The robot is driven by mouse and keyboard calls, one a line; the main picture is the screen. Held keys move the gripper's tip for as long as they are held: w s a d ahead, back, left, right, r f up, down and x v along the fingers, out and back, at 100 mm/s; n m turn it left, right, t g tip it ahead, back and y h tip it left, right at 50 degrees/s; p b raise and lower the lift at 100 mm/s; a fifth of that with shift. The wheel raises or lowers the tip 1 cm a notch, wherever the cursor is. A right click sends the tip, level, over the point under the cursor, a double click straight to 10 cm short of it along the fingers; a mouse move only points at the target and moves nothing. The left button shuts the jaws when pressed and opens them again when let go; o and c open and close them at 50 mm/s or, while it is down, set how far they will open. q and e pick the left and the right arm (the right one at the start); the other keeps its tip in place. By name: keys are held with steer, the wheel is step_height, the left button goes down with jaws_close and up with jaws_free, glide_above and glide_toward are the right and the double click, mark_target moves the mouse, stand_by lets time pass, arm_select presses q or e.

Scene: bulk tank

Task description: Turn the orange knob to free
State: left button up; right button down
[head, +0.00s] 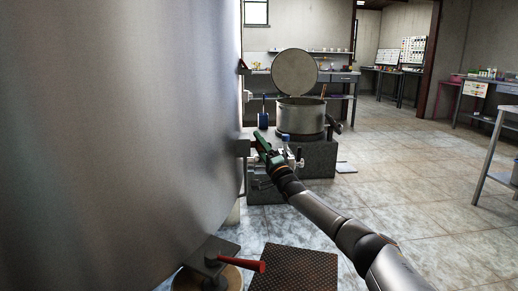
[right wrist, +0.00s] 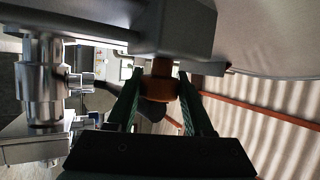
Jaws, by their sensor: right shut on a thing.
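The orange knob (right wrist: 161,84) shows in the right wrist view, below a grey metal block (right wrist: 182,30) on the tank. My right gripper (right wrist: 160,92) has its two green fingers on either side of the knob and is shut on it. In the head view my right gripper (head: 262,146) reaches to the side of the large steel tank (head: 120,140); the knob cannot be made out there. The knob's marking or turned position cannot be read. My left gripper is not in view.
The steel tank fills the left of the head view. A pot (head: 301,116) with a raised round lid stands on a dark block behind my gripper. A red-handled valve (head: 240,263) and a dark mat (head: 294,268) are low in front.

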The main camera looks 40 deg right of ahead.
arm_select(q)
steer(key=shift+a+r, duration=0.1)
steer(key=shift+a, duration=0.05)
arm_select(e)
steer(key=shift+c, duration=1.4)
jaws_free()
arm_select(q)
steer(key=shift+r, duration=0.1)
arm_select(e)
steer(key=shift+p+v, duration=0.6)
steer(key=shift+v, duration=0.2)
arm_select(q)
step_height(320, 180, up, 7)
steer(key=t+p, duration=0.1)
steer(key=p, duration=0.4)
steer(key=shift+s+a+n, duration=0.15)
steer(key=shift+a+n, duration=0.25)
arm_select(e)
steer(key=v, duration=1.1)
